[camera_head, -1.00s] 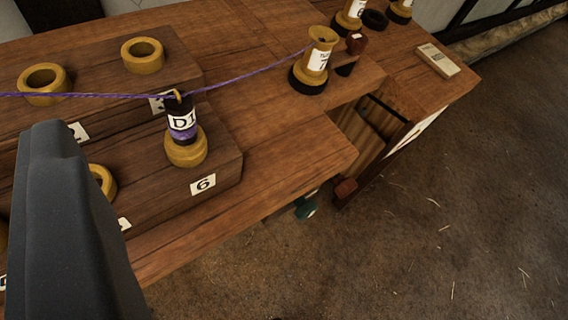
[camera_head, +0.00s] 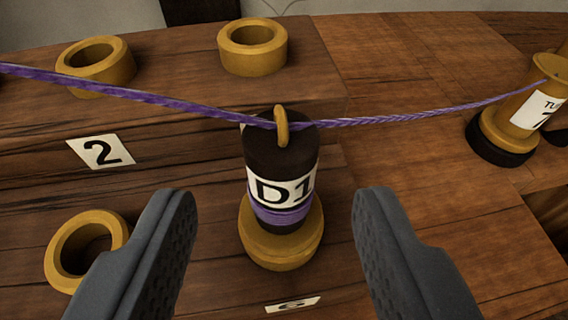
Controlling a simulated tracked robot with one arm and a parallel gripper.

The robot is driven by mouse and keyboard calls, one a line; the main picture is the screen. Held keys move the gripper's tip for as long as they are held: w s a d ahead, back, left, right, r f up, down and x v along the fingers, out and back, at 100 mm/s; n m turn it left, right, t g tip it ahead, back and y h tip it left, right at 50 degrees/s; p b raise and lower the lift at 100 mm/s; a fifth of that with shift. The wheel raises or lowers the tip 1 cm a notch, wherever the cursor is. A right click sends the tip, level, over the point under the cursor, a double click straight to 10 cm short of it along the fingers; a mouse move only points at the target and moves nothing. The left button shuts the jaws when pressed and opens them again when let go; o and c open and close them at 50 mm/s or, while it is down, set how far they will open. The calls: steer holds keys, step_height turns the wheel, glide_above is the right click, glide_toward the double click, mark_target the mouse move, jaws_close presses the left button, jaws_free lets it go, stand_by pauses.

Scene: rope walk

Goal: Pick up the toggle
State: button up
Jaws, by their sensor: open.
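The toggle (camera_head: 281,160) is a dark cylinder with a white D1 label and a purple band low on it. It stands upright in a brass ring (camera_head: 281,248) on the wooden block, above a label that seems to read 6. A small brass eye on its top has a purple cord (camera_head: 390,116) passing at it. My gripper (camera_head: 275,215) is open, with one finger on each side of the toggle in the picture. Neither finger appears to touch it.
Empty brass rings stand at the back (camera_head: 253,47), back left (camera_head: 97,64) and front left (camera_head: 86,250), near the left finger. The cord runs left out of view and right to a brass post (camera_head: 526,113) with a black base.

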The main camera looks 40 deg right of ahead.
mark_target(284, 205)
steer(key=shift+x, duration=1.1)
steer(key=shift+b+x, duration=0.7)
steer(key=shift+x, duration=1.2)
steer(key=shift+s+f, duration=0.1)
steer(key=shift+s, duration=0.05)
steer(key=shift+c, duration=0.4)
jaws_close()
